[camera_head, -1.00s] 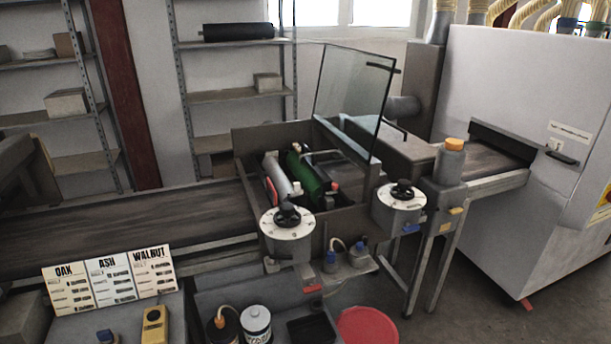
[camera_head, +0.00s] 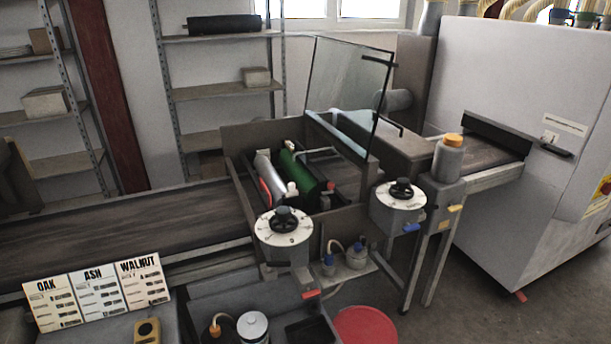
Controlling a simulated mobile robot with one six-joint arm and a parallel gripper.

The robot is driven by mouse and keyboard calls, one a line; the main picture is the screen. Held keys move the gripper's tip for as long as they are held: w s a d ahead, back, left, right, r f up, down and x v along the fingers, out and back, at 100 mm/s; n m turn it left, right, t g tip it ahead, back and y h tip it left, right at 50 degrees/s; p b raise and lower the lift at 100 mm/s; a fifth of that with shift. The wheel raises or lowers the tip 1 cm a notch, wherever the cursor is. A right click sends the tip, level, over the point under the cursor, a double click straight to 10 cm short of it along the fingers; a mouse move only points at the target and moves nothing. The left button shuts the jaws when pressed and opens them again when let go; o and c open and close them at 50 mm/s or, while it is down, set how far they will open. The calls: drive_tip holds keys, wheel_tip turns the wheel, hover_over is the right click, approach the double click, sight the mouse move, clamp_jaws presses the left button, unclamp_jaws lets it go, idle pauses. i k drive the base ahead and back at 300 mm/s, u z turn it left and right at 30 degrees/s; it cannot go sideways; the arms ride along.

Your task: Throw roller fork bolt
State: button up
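The roller housing (camera_head: 240,134) stands open over the conveyor, its glass lid (camera_head: 348,92) raised. Inside lie a silver roller (camera_head: 268,176) and a green roller (camera_head: 297,172), side by side. A small red-tipped part (camera_head: 330,187) sits at the right of the green roller. I cannot tell which part is the fork bolt, or its position. My gripper is not in view.
Two dials, left (camera_head: 284,227) and right (camera_head: 398,194), project from the housing front. An orange-capped bottle (camera_head: 448,160) stands to the right. Below are a red round lid (camera_head: 364,326) and containers. Cards (camera_head: 97,290) stand at lower left. The belt (camera_head: 130,235) is clear.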

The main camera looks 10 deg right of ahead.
sight(330, 185)
drive_tip(key=z, duration=0.55)
drive_tip(key=k, duration=1.4)
drive_tip(key=u, duration=0.8)
drive_tip(key=i, duration=1.45)
drive_tip(key=z, duration=0.45)
